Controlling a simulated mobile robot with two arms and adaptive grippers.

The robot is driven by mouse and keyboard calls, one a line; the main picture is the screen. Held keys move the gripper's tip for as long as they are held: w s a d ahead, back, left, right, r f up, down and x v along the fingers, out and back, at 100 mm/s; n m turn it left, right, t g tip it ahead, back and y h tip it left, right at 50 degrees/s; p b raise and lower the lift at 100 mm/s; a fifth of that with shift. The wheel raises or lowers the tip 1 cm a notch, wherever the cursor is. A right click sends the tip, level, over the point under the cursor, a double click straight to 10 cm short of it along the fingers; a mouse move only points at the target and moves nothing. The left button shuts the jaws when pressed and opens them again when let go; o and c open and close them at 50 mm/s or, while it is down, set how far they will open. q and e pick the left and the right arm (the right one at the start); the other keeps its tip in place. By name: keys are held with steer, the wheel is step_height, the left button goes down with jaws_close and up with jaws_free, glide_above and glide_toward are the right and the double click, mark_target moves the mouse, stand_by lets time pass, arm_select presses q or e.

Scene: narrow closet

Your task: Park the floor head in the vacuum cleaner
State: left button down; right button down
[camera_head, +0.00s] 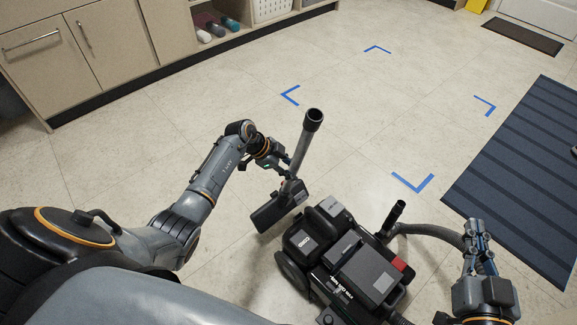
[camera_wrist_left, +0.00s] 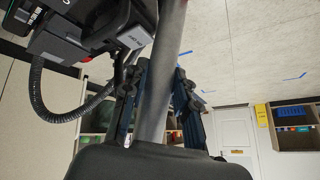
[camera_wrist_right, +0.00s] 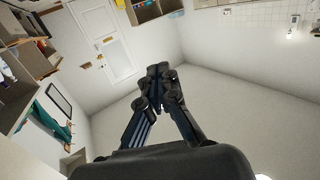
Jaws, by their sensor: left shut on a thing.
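The floor head (camera_head: 278,208) is a dark flat block with a grey tube (camera_head: 304,147) rising from it to a black open end. My left gripper (camera_head: 287,174) is shut on the tube, just above the block; the grey tube also shows between its fingers in the left wrist view (camera_wrist_left: 163,75). The floor head is left of the vacuum cleaner (camera_head: 345,262), a black and grey machine on the floor, and looks apart from it. The vacuum also shows at the upper left of the left wrist view (camera_wrist_left: 95,30). My right gripper (camera_head: 478,235) is shut and empty, right of the vacuum.
A grey hose (camera_head: 435,232) runs from the vacuum toward my right gripper, passing behind it. A striped dark mat (camera_head: 525,180) lies at the right. Blue corner marks (camera_head: 412,183) outline bare floor ahead. Beige cabinets (camera_head: 95,50) stand at the back left.

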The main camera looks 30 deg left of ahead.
arm_select(q)
steer(key=shift+d+r, duration=0.15)
steer(key=shift+d, duration=0.15)
steer(key=shift+s+d+p, duration=0.1)
steer(key=shift+d+p, duration=0.25)
steer(key=shift+p, duration=0.25)
steer(key=shift+s+d+p, duration=0.3)
steer(key=shift+d+p, duration=0.4)
steer(key=shift+d, duration=0.15)
arm_select(e)
steer(key=s+d+f+g+h, duration=0.2)
steer(key=s+f+g, duration=0.4)
steer(key=f, duration=0.4)
steer(key=shift+d+f+g, duration=0.35)
steer(key=shift+d+g, duration=0.2)
steer(key=shift+g, duration=0.25)
steer(key=shift+s+d+f, duration=0.1)
steer(key=shift+s+f, duration=0.1)
steer(key=shift+s, duration=0.1)
arm_select(q)
steer(key=shift+d, duration=0.1)
arm_select(e)
steer(key=shift+s+d+f+g, duration=0.1)
steer(key=shift+s+f+g, duration=0.1)
steer(key=shift+s+g, duration=0.1)
steer(key=shift+s+d+f, duration=0.1)
steer(key=shift+s+f, duration=0.15)
steer(key=shift+s, duration=0.1)
